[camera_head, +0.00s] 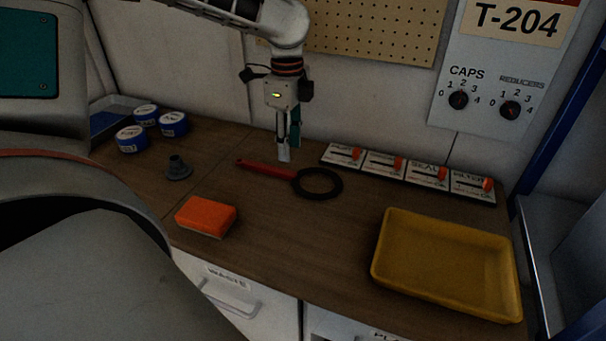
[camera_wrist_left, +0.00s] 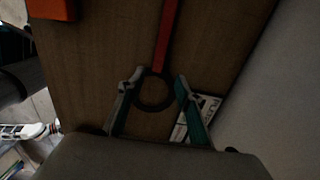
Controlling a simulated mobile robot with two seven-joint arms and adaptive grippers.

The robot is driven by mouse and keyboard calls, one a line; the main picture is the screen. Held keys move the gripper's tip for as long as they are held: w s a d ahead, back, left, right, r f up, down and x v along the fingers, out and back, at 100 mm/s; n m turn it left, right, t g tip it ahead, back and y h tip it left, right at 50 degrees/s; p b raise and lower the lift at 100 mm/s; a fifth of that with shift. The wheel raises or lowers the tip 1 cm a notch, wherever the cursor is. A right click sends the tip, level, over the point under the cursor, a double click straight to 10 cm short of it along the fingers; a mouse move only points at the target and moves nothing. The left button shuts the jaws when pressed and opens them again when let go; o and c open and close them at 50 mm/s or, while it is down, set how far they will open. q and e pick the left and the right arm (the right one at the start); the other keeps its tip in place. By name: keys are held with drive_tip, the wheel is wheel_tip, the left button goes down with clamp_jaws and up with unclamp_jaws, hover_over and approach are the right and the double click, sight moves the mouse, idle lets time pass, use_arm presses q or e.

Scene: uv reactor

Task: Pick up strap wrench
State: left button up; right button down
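The strap wrench (camera_head: 268,170) lies flat on the brown worktop, its red handle pointing left and its black ring at the right. In the left wrist view its red handle (camera_wrist_left: 166,40) runs away from the gripper, and the black ring shows between the fingers. My left gripper (camera_head: 286,150) points down, just above and behind the wrench near where handle and ring join. In the left wrist view the gripper (camera_wrist_left: 157,92) has its fingers spread apart, with nothing held. Whether the fingertips touch the wrench cannot be told. My right gripper is not in view.
A row of labelled switch plates (camera_head: 407,172) with orange levers sits right of the gripper by the wall. A yellow tray (camera_head: 447,306) stands front right, an orange block (camera_head: 206,217) front left. A dark fitting (camera_head: 178,170) and several blue-white rolls (camera_head: 132,141) are at left.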

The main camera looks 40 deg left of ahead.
sight(290, 172)
use_arm(q)
drive_tip(key=f, duration=0.7)
drive_tip(key=shift+s+b, duration=0.2)
drive_tip(key=shift+b, duration=0.2)
clamp_jaws()
